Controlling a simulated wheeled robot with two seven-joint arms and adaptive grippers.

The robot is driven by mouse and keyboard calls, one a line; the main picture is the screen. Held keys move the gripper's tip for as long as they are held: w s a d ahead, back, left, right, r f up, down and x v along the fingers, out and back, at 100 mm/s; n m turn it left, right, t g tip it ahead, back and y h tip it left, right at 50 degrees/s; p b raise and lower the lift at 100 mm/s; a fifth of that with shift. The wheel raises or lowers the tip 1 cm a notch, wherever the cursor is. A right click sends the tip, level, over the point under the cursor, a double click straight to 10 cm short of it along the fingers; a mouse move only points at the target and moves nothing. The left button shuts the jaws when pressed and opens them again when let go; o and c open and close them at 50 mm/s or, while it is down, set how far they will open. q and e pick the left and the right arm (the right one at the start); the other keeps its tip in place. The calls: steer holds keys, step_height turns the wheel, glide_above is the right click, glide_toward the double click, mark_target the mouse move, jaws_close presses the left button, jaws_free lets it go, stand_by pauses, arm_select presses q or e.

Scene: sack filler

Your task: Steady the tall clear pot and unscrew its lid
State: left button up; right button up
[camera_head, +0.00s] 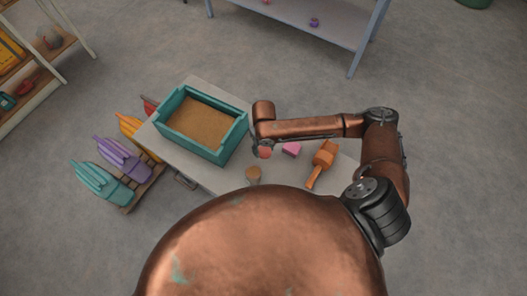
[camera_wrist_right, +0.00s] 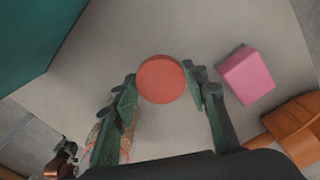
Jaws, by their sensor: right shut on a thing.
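A round red lid (camera_wrist_right: 161,79) lies between the fingertips of my right gripper (camera_wrist_right: 170,86) in the right wrist view. The fingers are closed on it from both sides. In the head view the red lid (camera_head: 265,152) shows as a small patch under the end of my right arm, and the gripper there (camera_head: 261,141) is mostly hidden by the wrist. The clear wall of the pot cannot be made out under the lid. My left gripper cannot be made out in either view.
A teal box of sand (camera_head: 242,133) stands left of the gripper on the grey table (camera_head: 210,90). A pink block (camera_head: 291,149) and an orange scoop (camera_head: 322,162) lie to the right. A tan-topped item (camera_head: 253,174) stands nearer me. Coloured scoops (camera_head: 120,158) lie left of the table.

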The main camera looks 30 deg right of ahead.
mark_target(264, 149)
steer(key=shift+w+f, duration=0.2)
steer(key=shift+f, duration=1.6)
steer(key=shift+f, duration=0.1)
steer(key=o, duration=1.3)
step_height(264, 149, up, 12)
steer(key=shift+r+p, duration=0.1)
steer(key=shift+p, duration=0.4)
steer(key=shift+r, duration=0.1)
